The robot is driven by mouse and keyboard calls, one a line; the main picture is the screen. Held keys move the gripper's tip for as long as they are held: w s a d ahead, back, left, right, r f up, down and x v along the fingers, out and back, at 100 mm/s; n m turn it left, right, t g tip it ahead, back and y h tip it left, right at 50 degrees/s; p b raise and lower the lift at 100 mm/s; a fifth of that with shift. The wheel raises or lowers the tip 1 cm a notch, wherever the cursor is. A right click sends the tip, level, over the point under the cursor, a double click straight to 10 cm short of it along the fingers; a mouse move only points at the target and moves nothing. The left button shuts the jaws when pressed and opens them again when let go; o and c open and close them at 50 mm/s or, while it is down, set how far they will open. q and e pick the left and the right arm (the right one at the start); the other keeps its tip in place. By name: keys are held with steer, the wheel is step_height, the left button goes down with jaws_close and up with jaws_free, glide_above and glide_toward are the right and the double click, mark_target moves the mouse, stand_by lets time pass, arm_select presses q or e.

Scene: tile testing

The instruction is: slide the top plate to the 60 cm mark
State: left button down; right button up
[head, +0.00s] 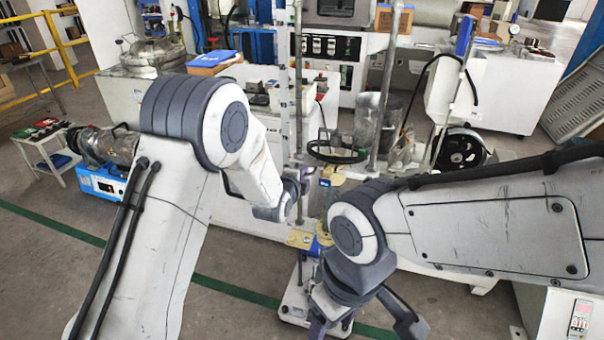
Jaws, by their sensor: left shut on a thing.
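A test stand with a white upright scale (298,80) rises in the middle of the head view, on a white base (294,307). A small tan top plate (332,178) sits on the upright. A lower yellowish plate (300,239) with a blue part lies below it. My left gripper (303,184) is beside the top plate's left side and is shut on it; the contact is partly hidden. My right gripper (331,326) is low, in front of the base, and its fingertips are too unclear to read. The scale numbers are too small to read.
My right forearm crosses the right half of the view. A white bench with a black wheel (461,149) stands behind it. A blue-based machine (102,183) and small side table are at left.

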arm_select(q)
steer(key=shift+f+b, duration=1.45)
steer(key=shift+f, duration=0.6)
steer(key=c, duration=1)
jaws_free()
steer(key=shift+r, duration=0.25)
steer(key=shift+o, duration=0.2)
steer(key=p+v, duration=0.1)
steer(key=v, duration=0.6)
steer(key=shift+r, duration=0.15)
